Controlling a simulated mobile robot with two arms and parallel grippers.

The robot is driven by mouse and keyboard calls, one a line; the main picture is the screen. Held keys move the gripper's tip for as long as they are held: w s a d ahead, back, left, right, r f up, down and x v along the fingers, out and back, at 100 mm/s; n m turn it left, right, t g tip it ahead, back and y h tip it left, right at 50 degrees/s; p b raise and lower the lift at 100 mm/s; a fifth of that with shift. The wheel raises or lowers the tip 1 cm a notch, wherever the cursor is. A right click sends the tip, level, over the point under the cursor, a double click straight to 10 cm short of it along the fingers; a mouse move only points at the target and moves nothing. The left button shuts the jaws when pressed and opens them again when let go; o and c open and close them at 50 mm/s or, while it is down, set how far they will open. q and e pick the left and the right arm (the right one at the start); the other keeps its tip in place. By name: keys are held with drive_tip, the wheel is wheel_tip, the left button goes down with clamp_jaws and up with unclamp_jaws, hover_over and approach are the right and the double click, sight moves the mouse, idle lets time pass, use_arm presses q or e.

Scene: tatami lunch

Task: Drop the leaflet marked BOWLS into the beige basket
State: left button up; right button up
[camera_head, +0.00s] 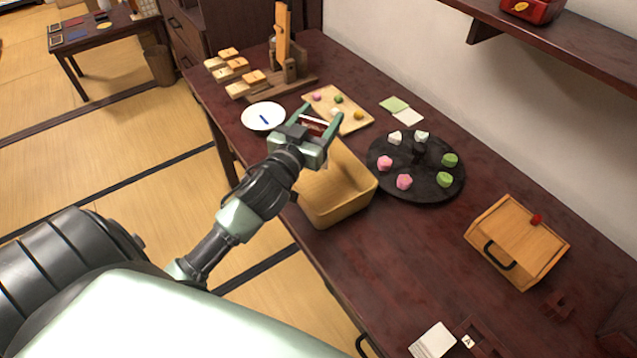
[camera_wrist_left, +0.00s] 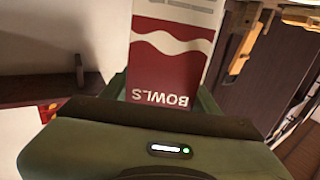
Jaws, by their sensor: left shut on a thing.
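My left gripper (camera_head: 314,127) is shut on the leaflet marked BOWLS (camera_wrist_left: 172,60), a red and white sheet with a wavy white band. In the head view only a small dark red part of the leaflet (camera_head: 314,126) shows between the fingers. The word BOWLS appears upside down in the left wrist view. The beige basket (camera_head: 345,205) stands on the dark table, and the gripper is over its far end in the head view. Part of the basket is hidden behind my gripper. My right gripper is not in view.
A white plate (camera_head: 263,116) and a wooden board (camera_head: 352,124) with small sweets lie beyond the basket. A dark round tray (camera_head: 430,192) with several coloured sweets is close on its right. A wooden box (camera_head: 517,242) stands further right. The table (camera_head: 400,262) in front of the tray is clear.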

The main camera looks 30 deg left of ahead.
use_arm(q)
drive_tip(key=o, duration=1.8)
drive_tip(key=s, duration=0.5)
drive_tip(key=s+d, duration=0.1)
drive_tip(key=s, duration=0.1)
drive_tip(key=shift+s+p, duration=0.35)
drive_tip(key=shift+s, duration=0.05)
